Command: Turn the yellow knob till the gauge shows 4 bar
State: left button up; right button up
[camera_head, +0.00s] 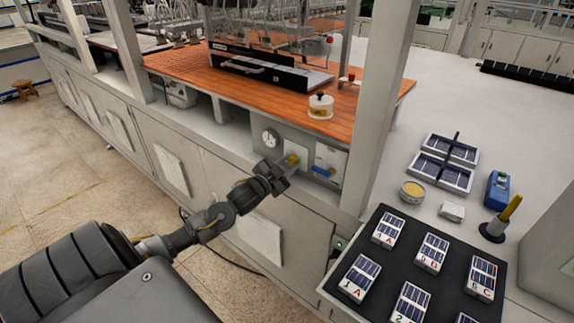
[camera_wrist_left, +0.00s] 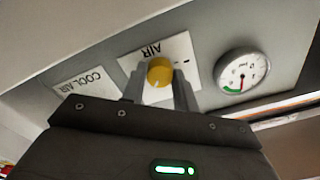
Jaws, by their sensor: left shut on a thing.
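The yellow knob (camera_head: 292,159) sits on a pale plate on the grey panel under the orange table. In the left wrist view the knob (camera_wrist_left: 160,71) stands out from a white plate marked "AIR". My left gripper (camera_head: 284,167) is shut on the knob, with a finger on either side of it in the wrist view (camera_wrist_left: 160,88). The round white gauge (camera_head: 270,138) is on the same panel, left of the knob. In the wrist view the gauge (camera_wrist_left: 241,71) has a red needle and a green arc; its numbers are too small to read. My right gripper is not in view.
A blue lever (camera_head: 322,171) sits on the panel right of the knob. A grey post (camera_head: 382,90) rises right of the panel. A black tray (camera_head: 393,265) with several marked solar pieces lies at the lower right.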

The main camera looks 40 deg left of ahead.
pick_arm(q)
jog(key=o, duration=1)
jog(key=shift+c, duration=0.2)
jog(key=shift+s, duration=0.1)
jog(key=shift+s+f, duration=0.1)
jog(key=shift+s, duration=0.15)
jog(key=s+b, duration=0.2)
jog(key=s, duration=0.8)
jog(key=shift+s+d, duration=0.1)
